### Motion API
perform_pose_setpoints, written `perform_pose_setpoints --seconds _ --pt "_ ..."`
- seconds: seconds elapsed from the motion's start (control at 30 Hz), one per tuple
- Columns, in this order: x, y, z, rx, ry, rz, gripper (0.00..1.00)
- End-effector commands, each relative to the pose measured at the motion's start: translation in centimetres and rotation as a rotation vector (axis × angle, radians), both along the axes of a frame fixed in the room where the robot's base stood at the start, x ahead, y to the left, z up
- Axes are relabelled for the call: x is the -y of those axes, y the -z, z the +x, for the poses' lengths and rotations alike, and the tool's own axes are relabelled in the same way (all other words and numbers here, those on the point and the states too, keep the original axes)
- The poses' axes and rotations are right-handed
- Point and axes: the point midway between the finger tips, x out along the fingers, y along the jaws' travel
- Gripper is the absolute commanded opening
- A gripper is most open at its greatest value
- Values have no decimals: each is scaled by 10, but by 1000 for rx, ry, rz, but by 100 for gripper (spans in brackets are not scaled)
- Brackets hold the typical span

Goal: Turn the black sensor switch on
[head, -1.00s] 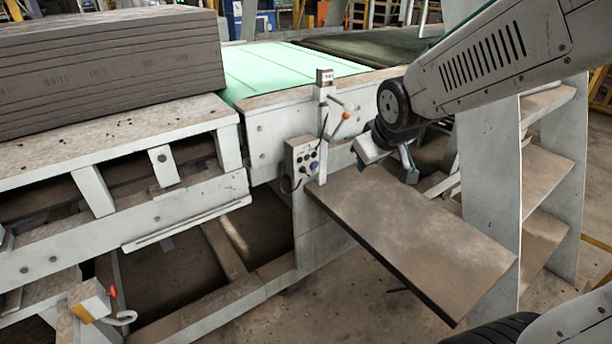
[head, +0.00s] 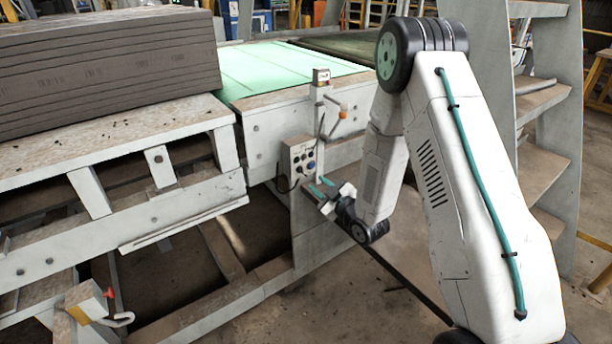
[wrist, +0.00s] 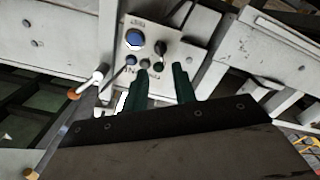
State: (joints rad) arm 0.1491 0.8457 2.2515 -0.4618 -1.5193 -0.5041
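A pale control box (head: 299,158) is mounted on the machine's side below a post. It also shows upside down in the wrist view (wrist: 180,51), with a large blue button (wrist: 134,38), a black knob (wrist: 160,47) and several small dark switches (wrist: 145,63). I cannot read which one is the sensor switch. My gripper (head: 318,184) is just in front of and below the box in the head view. In the wrist view its two teal fingers (wrist: 160,72) are apart and point at the panel, with nothing held. Contact with the panel cannot be told.
A lever with an orange tip (head: 343,111) sticks out right of the box; it is at the left in the wrist view. A brown shelf (head: 400,262) lies below my arm. Stacked grey slabs (head: 105,75) lie at left. Steps (head: 540,175) stand at right.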

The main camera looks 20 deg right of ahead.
Motion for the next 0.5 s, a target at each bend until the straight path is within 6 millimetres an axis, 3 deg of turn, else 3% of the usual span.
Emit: perform_pose_setpoints --seconds 0.17,0.5 --pt "-6 1 14 15 -5 4 27" --pt "-21 1 63 12 -4 4 27"
